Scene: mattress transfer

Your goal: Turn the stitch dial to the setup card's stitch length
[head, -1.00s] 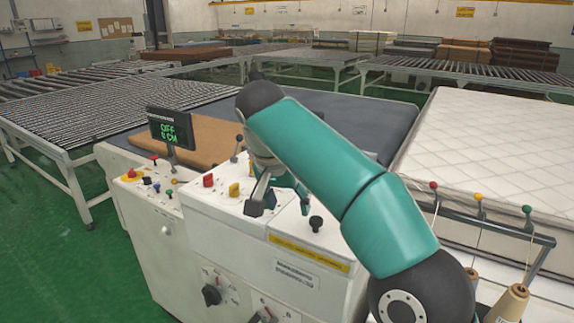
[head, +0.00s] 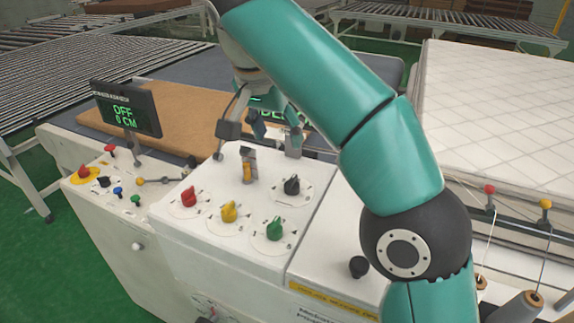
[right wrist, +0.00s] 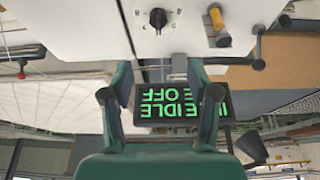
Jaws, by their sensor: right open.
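A white machine top carries a red dial (head: 189,197), a yellow dial (head: 229,211), a green dial (head: 274,228) and a black dial (head: 291,186), each on a marked face. I cannot tell which is the stitch dial, as their lettering is too small. The black dial also shows at the top of the right wrist view (right wrist: 158,18). My right gripper (head: 262,130) is open and empty, near the panel's back edge beyond the black dial. In the right wrist view my right gripper (right wrist: 160,95) has its fingers apart. I cannot make out a setup card. My left gripper is out of view.
A display reading OFF and 0 CM (head: 124,108) stands at left. A second screen (right wrist: 175,102) reading IDLE and OFF shows upside down between the fingers. A yellow-and-metal lever (head: 248,166) rises near the panel's back. A black knob (head: 358,267) sits at right. A quilted mattress (head: 500,100) lies behind.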

